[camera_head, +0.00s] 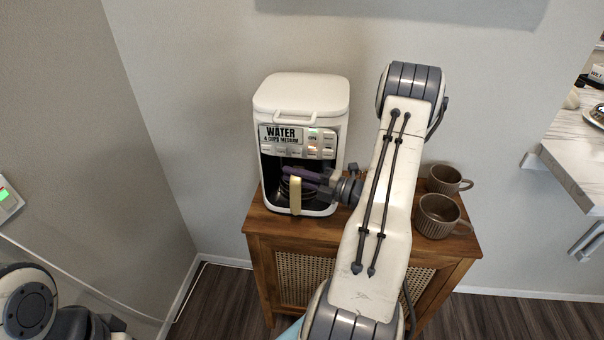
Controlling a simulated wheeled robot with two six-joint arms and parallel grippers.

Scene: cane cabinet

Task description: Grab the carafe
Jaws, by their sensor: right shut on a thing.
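The carafe (296,194) sits inside the white coffee maker (301,95), with its yellow-gold handle facing me. Its dark body is mostly hidden in the machine's bay and behind my gripper. My right gripper (293,178) reaches in from the right at the front of the bay. Its fingers are shut on the carafe at the upper part of the handle; the exact contact is small and partly hidden. My left arm shows only in part at the lower left, and its gripper fingers cannot be made out.
The coffee maker stands on a wooden cane cabinet (285,231). Two brown ribbed mugs, one behind (446,179) and one in front (437,216), stand at the cabinet's right end, close to my right arm. A wall is behind. A marble counter (577,150) is at far right.

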